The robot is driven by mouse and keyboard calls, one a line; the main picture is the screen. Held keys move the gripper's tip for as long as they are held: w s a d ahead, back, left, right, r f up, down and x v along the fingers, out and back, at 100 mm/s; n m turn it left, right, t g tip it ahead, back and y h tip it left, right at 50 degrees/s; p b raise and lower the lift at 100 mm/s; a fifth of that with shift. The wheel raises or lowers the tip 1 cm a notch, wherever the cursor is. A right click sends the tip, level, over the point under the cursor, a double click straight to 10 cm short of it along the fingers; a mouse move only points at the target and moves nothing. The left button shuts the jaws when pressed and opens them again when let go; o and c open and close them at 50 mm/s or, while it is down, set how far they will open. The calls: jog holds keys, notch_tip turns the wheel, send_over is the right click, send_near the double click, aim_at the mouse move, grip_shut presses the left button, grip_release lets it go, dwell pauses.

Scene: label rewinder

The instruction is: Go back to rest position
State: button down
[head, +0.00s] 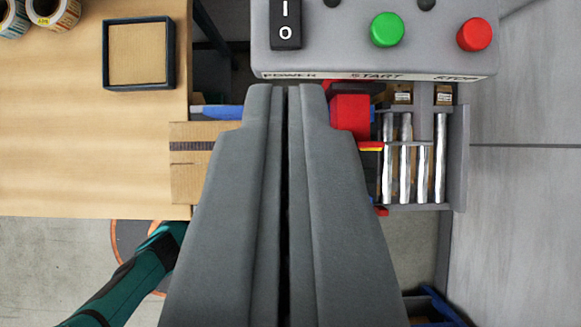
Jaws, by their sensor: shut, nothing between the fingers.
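My gripper (286,92) fills the lower middle of the head view, its two long grey fingers side by side with a thin dark gap. The fingers are shut and hold nothing. Their tips lie just below the front edge of the grey control panel (372,62) in the picture. The fingers hide what lies behind them, including part of a red part (350,115) and a cardboard box (190,165). I cannot tell how far the tips are from the panel.
The panel carries a black power switch (286,24), a green button (387,30) and a red button (474,35). Metal rollers (422,165) stand at right. A wooden table (60,150) at left bears label rolls (52,10) and a dark-framed tray (106,54). A teal-and-black object (130,280) shows lower left.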

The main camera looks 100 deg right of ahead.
dwell(0.4)
jog(key=s+d+f+m+t+h, duration=0.3)
jog(key=s+d+f+m+t, duration=0.7)
jog(key=d, duration=0.3)
jog(key=s+d+f+m+t+h, duration=0.2)
jog(key=s+d+f, duration=0.2)
jog(key=s+f, duration=0.3)
jog(key=s+d+f+m+t+h, duration=0.2)
jog(key=s+f, duration=0.6)
jog(key=f, duration=0.7)
jog(key=shift+s+d+t, duration=0.2)
jog(key=shift+d+t, duration=0.3)
jog(key=shift+d, duration=0.65)
